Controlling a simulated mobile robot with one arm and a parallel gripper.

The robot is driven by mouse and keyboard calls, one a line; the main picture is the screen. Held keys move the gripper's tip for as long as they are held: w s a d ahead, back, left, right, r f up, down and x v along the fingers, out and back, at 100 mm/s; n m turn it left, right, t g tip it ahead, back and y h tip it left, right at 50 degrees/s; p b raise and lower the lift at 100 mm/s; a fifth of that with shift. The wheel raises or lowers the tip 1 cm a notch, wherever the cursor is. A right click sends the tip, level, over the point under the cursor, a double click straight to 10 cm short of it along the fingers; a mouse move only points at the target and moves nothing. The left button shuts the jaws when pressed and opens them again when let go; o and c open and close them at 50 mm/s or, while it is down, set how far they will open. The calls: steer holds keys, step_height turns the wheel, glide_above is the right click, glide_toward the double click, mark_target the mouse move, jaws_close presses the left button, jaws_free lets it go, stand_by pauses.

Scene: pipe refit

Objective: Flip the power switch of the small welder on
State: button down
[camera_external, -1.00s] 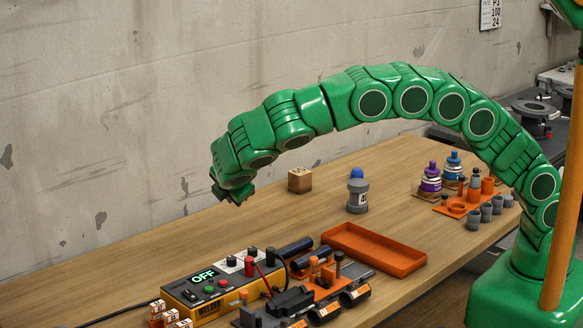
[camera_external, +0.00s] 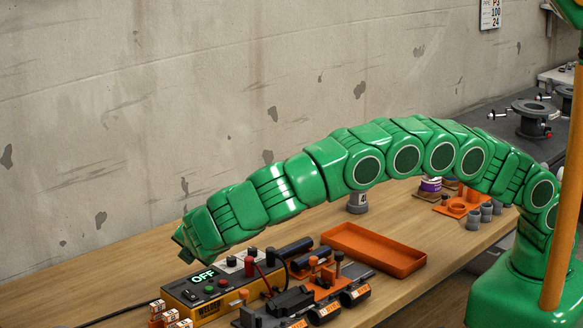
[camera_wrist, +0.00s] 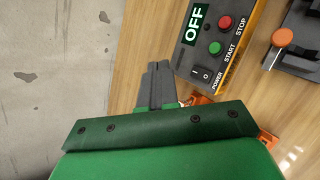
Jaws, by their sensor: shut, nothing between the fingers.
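The small welder (camera_external: 212,306) is a dark-topped box with yellow sides on the table, and its display (camera_wrist: 195,24) reads OFF. In the wrist view its black power switch (camera_wrist: 201,73), marked I and O, sits on the top panel beside the word POWER. The green START button (camera_wrist: 215,47) and red STOP button (camera_wrist: 225,22) lie above it. My gripper (camera_wrist: 158,66) is shut and empty, just left of the switch in the wrist view, over the wood and apart from it. In the external view my gripper (camera_external: 183,258) is above the welder's back left end; its fingers are mostly hidden.
An orange tray (camera_external: 415,262) lies right of the welder. An orange-and-black fixture (camera_external: 318,290) stands close in front of it. Small orange-and-white blocks (camera_external: 168,316) sit at its left end.

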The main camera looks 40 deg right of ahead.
mark_target(192, 297)
steer(key=shift+f, duration=0.2)
steer(key=shift+w+f, duration=0.2)
steer(key=shift+f, duration=1.2)
steer(key=shift+w+f, duration=0.2)
steer(key=shift+f, duration=1.2)
steer(key=shift+w+f, duration=0.2)
steer(key=shift+f, duration=1.2)
steer(key=shift+f, duration=0.55)
steer(key=shift+r, duration=0.15)
steer(key=shift+r, duration=0.45)
steer(key=shift+s+r, duration=0.2)
steer(key=shift+r, duration=1.05)
steer(key=shift+s+r, duration=0.2)
steer(key=shift+r, duration=1)
steer(key=shift+d, duration=0.1)
